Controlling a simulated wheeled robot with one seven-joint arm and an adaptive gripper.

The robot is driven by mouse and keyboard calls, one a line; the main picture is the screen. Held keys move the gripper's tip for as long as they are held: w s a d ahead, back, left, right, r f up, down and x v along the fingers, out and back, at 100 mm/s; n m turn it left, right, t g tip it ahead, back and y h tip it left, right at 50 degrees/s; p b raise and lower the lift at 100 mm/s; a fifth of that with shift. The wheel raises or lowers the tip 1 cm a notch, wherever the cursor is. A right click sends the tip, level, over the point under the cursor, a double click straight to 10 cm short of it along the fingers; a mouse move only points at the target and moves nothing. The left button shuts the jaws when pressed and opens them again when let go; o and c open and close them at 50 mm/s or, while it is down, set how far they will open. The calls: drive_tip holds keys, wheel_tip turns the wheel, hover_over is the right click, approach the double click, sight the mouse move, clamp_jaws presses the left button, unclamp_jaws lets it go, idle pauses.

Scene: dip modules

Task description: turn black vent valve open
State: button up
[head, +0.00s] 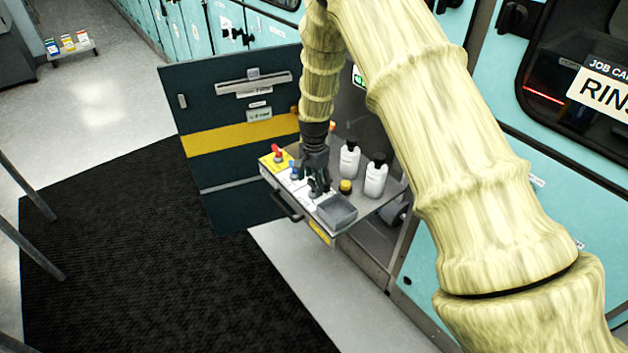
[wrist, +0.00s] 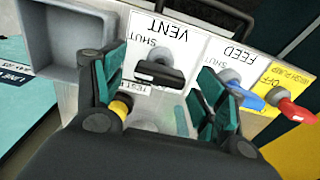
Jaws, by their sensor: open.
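The black vent valve (wrist: 158,72) shows in the wrist view on a white plate marked VENT, with the word SHUT beside its handle. Its handle lies roughly across the picture. My gripper (wrist: 161,64) is open, with one finger on each side of the black handle. I cannot tell whether either finger touches it. In the head view my gripper (head: 317,180) points down over the drawer's panel and hides the black valve.
A blue feed valve (wrist: 243,93) and a red valve (wrist: 292,112) stand right of the right finger. A grey bin (wrist: 68,42) is at left. White bottles (head: 376,179) and a yellow-capped item (head: 346,187) stand close by on the drawer (head: 366,207).

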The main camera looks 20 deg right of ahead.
drive_tip(key=c, duration=1)
